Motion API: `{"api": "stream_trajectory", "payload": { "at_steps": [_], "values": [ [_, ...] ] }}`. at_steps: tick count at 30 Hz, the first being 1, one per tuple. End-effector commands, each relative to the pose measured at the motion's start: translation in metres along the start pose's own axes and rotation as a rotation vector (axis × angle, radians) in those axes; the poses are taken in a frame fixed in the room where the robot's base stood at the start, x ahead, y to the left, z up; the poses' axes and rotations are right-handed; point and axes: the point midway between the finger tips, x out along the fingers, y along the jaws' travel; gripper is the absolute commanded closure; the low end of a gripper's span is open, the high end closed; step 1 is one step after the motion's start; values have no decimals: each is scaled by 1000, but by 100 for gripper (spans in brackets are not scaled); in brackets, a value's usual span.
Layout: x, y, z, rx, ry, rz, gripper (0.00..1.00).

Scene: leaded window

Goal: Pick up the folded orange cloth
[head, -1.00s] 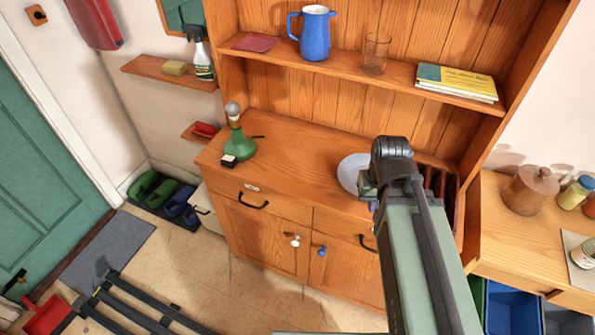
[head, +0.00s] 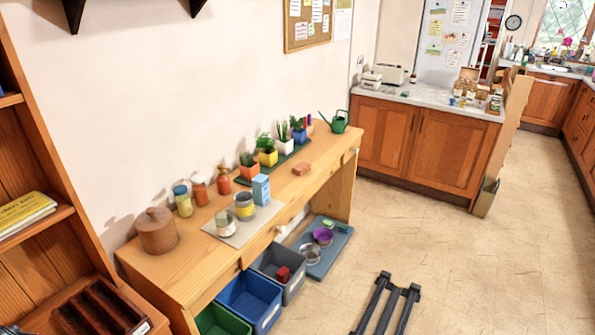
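A small orange-brown block-like thing (head: 303,169) lies on the wooden side table (head: 190,285), near its right part. It may be the folded orange cloth, but it is too small to be sure. Nothing touches it from above. My gripper is out of view, so its distance to this thing does not show.
Potted plants (head: 267,156), jars (head: 199,190), a blue carton (head: 261,189) and a round wooden canister (head: 156,231) stand on the table. A green watering can (head: 340,122) is at its far end. Bins (head: 249,300) sit below. The floor (head: 430,240) at right is largely clear.

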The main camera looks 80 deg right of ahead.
Motion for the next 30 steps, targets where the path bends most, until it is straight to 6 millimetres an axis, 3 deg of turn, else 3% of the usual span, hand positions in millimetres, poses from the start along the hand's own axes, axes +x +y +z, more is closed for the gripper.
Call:
{"api": "stream_trajectory", "payload": {
  "at_steps": [12, 30],
  "values": [
    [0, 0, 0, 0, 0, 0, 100],
    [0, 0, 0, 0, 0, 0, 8]
  ]
}}
